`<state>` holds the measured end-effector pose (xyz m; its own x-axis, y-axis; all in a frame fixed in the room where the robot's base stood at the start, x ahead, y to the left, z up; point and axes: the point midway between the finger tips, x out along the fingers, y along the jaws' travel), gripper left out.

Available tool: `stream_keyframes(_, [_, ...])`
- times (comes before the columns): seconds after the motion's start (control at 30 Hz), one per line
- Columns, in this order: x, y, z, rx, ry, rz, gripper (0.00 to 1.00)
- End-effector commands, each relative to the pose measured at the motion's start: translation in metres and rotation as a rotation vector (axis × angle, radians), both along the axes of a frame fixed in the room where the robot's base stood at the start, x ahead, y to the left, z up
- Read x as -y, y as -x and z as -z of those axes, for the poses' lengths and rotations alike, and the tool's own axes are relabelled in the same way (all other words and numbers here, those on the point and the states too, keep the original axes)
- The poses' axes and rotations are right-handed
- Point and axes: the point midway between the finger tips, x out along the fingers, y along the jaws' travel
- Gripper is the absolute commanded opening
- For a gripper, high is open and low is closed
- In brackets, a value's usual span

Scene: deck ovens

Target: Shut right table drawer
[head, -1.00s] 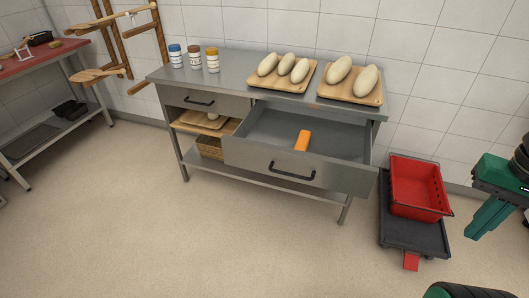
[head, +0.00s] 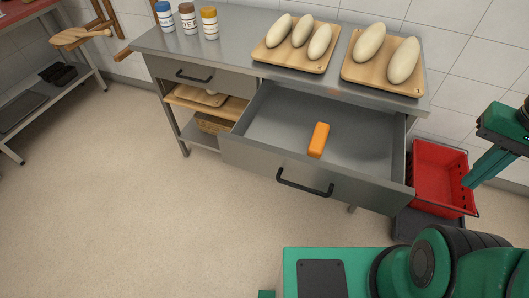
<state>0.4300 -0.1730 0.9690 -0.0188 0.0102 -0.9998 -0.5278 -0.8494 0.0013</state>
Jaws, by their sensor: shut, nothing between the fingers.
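The right table drawer (head: 310,182) is pulled well out from the grey metal table (head: 240,50), toward me. Its black bar handle (head: 304,184) is on the front panel. An orange block (head: 319,140) lies inside on the drawer floor. My gripper (head: 470,182) is at the right edge of the head view, to the right of the drawer and in front of the red crate in the picture. Its teal fingers are together, point down and left, hold nothing and appear apart from the drawer.
Two boards with dough loaves (head: 300,65) and several jars stand on the tabletop. The left drawer (head: 200,75) is shut. A red crate (head: 440,208) on a dark dolly (head: 408,224) stands right of the table. The floor (head: 140,220) at front left is clear.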

Motion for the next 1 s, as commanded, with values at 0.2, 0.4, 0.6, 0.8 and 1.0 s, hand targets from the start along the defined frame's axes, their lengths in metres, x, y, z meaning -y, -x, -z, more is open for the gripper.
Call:
stream_keyframes(0.2, [0.000,0.000,0.000,0.000,0.000,0.000,0.00])
stream_keyframes(0.4, [-0.002,0.008,-0.005,0.013,0.004,-0.036,0.00])
stream_keyframes(0.6, [-0.020,-0.028,-0.002,0.001,0.037,-0.359,0.00])
stream_keyframes(0.8, [-0.069,-0.085,0.007,-0.018,0.091,-0.924,0.00])
stream_keyframes(1.0, [-0.141,-0.129,0.021,-0.042,0.142,-1.502,0.00])
